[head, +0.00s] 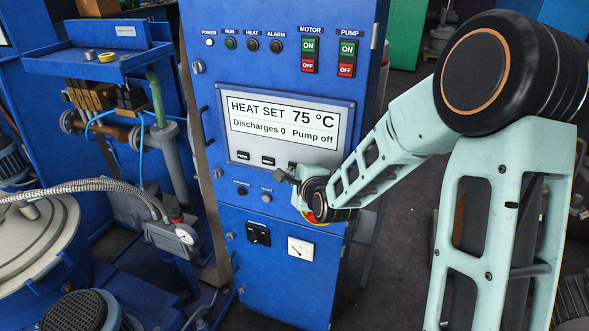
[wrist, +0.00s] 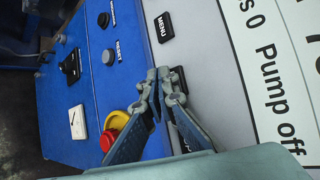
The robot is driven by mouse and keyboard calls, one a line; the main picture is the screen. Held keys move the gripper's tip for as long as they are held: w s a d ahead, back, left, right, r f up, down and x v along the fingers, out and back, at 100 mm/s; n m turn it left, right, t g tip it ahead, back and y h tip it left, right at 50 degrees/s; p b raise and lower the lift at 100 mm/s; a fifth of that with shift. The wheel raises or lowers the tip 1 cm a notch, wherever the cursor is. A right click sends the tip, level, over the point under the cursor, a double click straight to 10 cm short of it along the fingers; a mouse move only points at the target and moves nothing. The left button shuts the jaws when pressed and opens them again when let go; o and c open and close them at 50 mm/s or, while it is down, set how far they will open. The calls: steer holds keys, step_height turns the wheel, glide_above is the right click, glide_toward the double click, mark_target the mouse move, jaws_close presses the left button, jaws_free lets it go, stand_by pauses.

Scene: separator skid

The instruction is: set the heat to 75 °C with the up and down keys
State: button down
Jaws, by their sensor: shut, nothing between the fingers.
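The display (head: 285,121) on the blue cabinet reads "HEAT SET 75 °C", "Discharges 0" and "Pump off". Part of the display, with "0 Pump off", also shows in the wrist view (wrist: 265,80). A row of small dark keys sits under the screen, including one key (head: 268,160) whose label is too small to read in the head view. The wrist view shows the MENU key (wrist: 165,27) clear of my fingers. My gripper (wrist: 160,76) is shut and empty at the key row, partly covering a dark key (wrist: 179,77). I cannot tell whether it touches that key.
A red emergency-stop button on a yellow base (wrist: 113,123) is close beside my fingers. The RESET knob (wrist: 109,56) is below the keys. Green and red motor buttons (head: 310,54) and pump buttons (head: 347,57) are above the screen. A blue tray (head: 108,60) stands left.

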steer(key=shift+s, duration=0.15)
steer(key=s, duration=0.1)
steer(key=s+a, duration=0.1)
steer(key=s, duration=0.2)
steer(key=shift+s+a+b, duration=0.3)
steer(key=shift+a+b, duration=0.1)
steer(key=shift+d, duration=0.1)
stand_by(0.5)
